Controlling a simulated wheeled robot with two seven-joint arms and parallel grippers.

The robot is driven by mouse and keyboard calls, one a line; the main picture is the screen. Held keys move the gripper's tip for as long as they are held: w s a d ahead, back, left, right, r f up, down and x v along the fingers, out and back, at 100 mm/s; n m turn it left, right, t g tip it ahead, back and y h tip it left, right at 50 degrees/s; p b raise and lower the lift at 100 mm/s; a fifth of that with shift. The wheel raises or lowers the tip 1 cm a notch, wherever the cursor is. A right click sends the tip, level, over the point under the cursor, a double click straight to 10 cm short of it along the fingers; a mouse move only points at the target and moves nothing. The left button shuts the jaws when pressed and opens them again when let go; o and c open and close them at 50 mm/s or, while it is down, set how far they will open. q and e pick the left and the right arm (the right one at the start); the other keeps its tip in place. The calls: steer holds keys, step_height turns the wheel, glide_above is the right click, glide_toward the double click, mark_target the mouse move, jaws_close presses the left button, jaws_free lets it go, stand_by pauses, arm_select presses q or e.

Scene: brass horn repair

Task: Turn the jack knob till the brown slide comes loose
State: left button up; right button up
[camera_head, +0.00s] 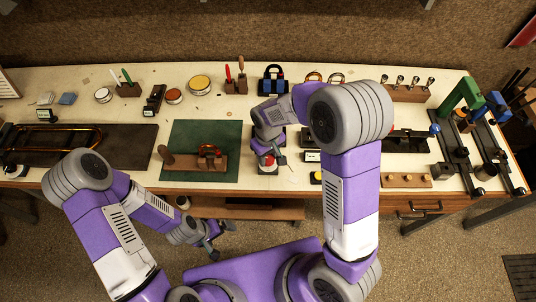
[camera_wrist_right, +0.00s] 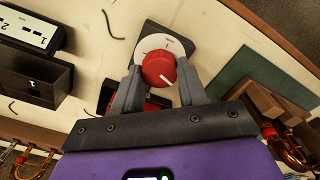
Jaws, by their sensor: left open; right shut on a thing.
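The red jack knob (camera_wrist_right: 158,68) sits in front of a white dial disc (camera_wrist_right: 150,44) in the right wrist view. My right gripper (camera_wrist_right: 158,78) is shut on the knob, one finger on each side. In the head view the knob (camera_head: 268,161) shows small under my right gripper (camera_head: 271,158). A brown-red curved slide (camera_head: 211,152) stands in a wooden block (camera_head: 196,164) on the green mat (camera_head: 175,135); I cannot tell whether it is the brown slide meant. My left gripper (camera_head: 215,238) is open and empty in front of the bench edge.
A brass slide (camera_head: 60,137) lies on a dark mat at the left. Tins, tool holders and a blue-black clamp (camera_head: 272,80) line the back. Clamps and a green press (camera_head: 462,92) stand at the right. My right arm covers part of the bench middle.

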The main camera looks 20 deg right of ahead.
mark_target(268, 158)
steer(key=o, duration=1.1)
steer(key=shift+c, duration=0.2)
step_height(268, 158, up, 8)
steer(key=shift+f+p, duration=0.15)
steer(key=shift+p, duration=0.4)
steer(key=shift+f, duration=0.1)
